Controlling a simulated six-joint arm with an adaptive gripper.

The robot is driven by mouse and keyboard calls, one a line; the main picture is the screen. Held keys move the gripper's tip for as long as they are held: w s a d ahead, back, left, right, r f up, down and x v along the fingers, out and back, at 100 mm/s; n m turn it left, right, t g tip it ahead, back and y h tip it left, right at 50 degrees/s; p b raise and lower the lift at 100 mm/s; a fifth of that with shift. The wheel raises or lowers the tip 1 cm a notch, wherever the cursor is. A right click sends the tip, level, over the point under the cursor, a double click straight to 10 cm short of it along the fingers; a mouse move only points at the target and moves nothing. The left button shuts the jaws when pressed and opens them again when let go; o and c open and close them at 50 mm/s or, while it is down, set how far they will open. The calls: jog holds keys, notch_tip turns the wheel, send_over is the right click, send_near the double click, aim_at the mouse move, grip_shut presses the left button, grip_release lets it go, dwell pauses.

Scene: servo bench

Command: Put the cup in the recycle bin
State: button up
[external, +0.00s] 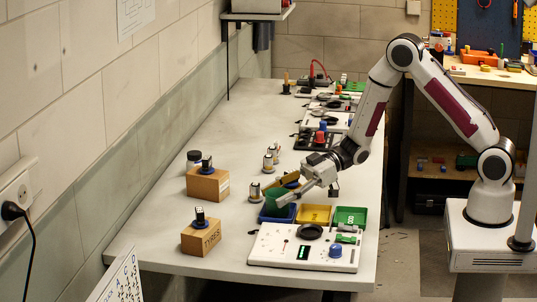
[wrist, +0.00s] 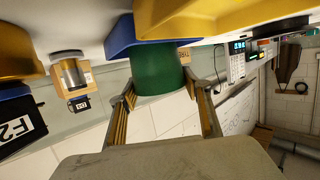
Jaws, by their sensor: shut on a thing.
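My gripper (external: 300,192) reaches down and left over the small bins, with its fingers on both sides of a green cup (external: 277,202). In the wrist view my gripper (wrist: 166,105) is shut on the green cup (wrist: 158,70), a plain round body between the two fingers. A yellow bin (external: 314,214) and a green bin (external: 350,217) stand to the right. No recycle mark is readable.
A white panel with knobs (external: 304,250) lies in front of the bins. Wooden blocks (external: 208,184) with small parts on top stand at left. More devices (external: 318,137) line the bench behind.

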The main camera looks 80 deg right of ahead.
jog(key=shift+f, duration=0.3)
jog(key=shift+f, duration=0.15)
jog(key=o, duration=1.1)
jog(key=shift+o, duration=0.2)
jog(key=shift+s+r, duration=0.1)
jog(key=shift+r, duration=0.1)
jog(key=v, duration=1.1)
jog(key=shift+s+d+r, duration=0.15)
jog(key=shift+s+d, duration=0.1)
jog(key=shift+w, duration=0.1)
